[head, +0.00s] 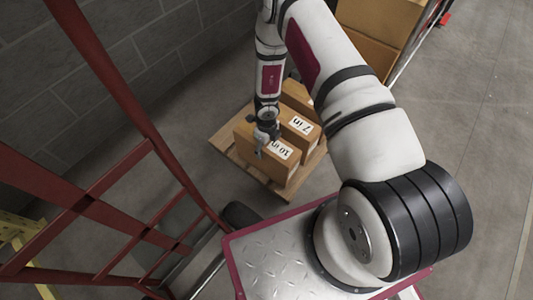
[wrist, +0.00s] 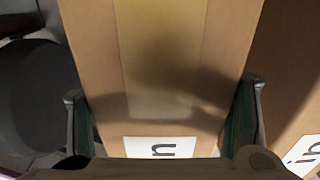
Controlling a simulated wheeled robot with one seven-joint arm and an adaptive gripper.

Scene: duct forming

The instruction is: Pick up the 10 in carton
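The 10 in carton (head: 262,156) is a brown box with a white label, at the front of a wooden pallet in the head view. My gripper (head: 261,143) points down at its top. In the wrist view the carton (wrist: 165,60) fills the middle, with a paler tape strip and part of the label at the bottom. The two fingers of my gripper (wrist: 162,115) are wide apart, one at each side edge of the carton. I see no clear grip on it, and the fingertip contact is hard to judge.
The 7 in carton (head: 298,122) stands close behind, with another carton (head: 297,94) beyond it on the pallet (head: 224,140). A red metal frame (head: 120,180) stands at left, near a block wall (head: 150,50). Larger cartons (head: 365,55) are at the top right.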

